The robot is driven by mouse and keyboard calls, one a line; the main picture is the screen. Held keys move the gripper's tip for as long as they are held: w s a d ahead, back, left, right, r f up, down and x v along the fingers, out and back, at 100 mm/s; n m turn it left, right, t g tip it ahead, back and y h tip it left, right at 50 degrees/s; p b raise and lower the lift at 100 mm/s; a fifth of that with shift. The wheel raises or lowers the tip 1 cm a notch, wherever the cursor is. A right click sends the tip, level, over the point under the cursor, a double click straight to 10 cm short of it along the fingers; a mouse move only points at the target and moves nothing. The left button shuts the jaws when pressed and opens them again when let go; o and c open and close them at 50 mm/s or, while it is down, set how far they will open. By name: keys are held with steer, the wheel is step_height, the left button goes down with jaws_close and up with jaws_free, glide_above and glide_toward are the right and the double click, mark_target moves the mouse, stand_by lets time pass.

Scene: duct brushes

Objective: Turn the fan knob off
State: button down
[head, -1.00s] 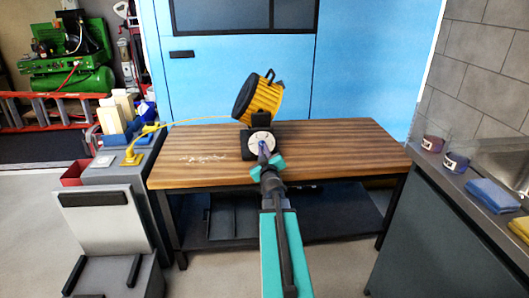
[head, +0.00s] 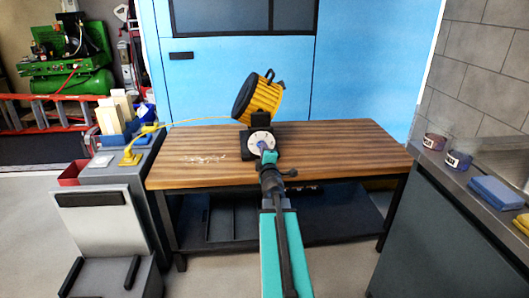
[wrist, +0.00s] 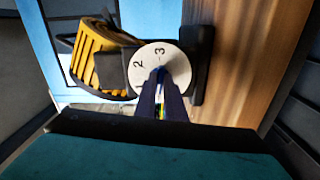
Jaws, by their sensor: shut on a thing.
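The yellow fan (head: 262,97) stands tilted at the back of the wooden bench, with a dark control box (head: 249,150) in front of it. The box carries a round white dial (head: 256,137), which also shows in the wrist view (wrist: 141,84) with the numbers 2 and 3 readable. My gripper (head: 264,147) reaches the dial's centre from the front. In the wrist view its dark blue fingers (wrist: 160,78) are shut on the fan knob at the centre of the dial. The fingers hide most of the knob, so I cannot tell its pointer setting.
The wooden bench (head: 340,143) is mostly bare, with pale scraps (head: 206,158) left of the box. A yellow cord (head: 190,120) runs left to a grey cabinet. A dark counter with cups (head: 458,160) and a blue cloth (head: 494,191) stands at right.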

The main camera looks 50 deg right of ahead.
steer(key=shift+a+f+n, duration=0.1)
steer(key=shift+n, duration=0.8)
steer(key=c, duration=1.8)
jaws_free()
steer(key=shift+c, duration=0.2)
